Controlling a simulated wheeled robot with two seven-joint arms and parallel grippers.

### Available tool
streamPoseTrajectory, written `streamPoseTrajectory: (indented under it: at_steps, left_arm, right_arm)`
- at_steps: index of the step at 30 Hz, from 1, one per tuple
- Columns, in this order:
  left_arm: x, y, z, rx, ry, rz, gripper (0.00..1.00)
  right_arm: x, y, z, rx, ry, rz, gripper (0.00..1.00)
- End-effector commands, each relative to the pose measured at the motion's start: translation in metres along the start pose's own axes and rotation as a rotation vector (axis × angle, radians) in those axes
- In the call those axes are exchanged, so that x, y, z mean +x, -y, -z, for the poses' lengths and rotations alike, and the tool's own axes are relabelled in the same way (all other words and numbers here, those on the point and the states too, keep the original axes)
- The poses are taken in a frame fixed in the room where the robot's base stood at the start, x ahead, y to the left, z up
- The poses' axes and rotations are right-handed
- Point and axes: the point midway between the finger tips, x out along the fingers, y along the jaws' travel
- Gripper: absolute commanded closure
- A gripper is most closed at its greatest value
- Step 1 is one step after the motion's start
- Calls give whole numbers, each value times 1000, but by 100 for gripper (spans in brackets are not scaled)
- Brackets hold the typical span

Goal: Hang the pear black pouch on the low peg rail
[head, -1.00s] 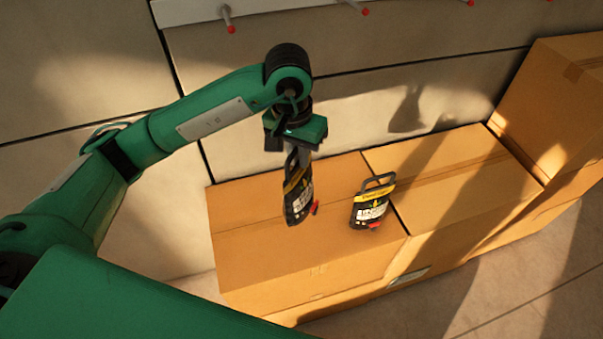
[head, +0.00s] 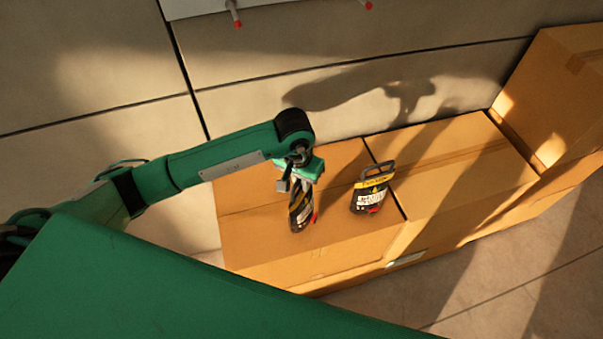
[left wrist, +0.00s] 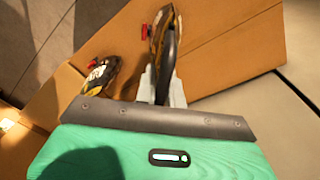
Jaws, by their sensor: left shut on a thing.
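Two dark pouches with yellow bands and red tags are in view; I cannot read which is the pear one. My left gripper (head: 300,177) is shut on the left pouch (head: 301,208), at its top, over the cardboard boxes. This pouch hangs roughly upright, seen nearly edge-on; I cannot tell whether its bottom touches the box. In the left wrist view the held pouch (left wrist: 158,35) extends beyond the fingers. The other pouch (head: 372,190) stands to the right, its handle loop up. The peg rail (head: 200,7) shows partly at the top edge, with red-tipped pegs (head: 237,18).
Closed cardboard boxes (head: 450,160) run along the panelled wall (head: 350,75), with a taller box (head: 565,90) at the right. The second pouch is close beside the held one. The wall between rail and boxes is clear.

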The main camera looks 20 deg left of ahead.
Motion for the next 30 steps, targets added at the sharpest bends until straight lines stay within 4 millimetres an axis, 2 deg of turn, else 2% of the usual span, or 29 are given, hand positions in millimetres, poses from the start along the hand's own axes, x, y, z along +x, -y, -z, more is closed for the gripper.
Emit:
streamPoseTrajectory:
  at_steps: [7,20,21,24,30]
  left_arm:
    - [26,1,-1,-1,-1,-3,100]
    - [32,1,-1,1,-3,-1,100]
    - [33,2,-2,0,1,0,84]
    - [33,2,-2,0,1,0,68]
    - [33,2,-2,0,1,-1,68]
  right_arm:
    - [-11,1,1,0,0,1,64]
    - [-5,-5,-1,-2,2,-5,64]
    - [-6,-5,-1,-2,2,-5,64]
    - [-6,-6,-1,-3,2,-6,64]
    - [-6,-6,-1,-3,2,-6,64]
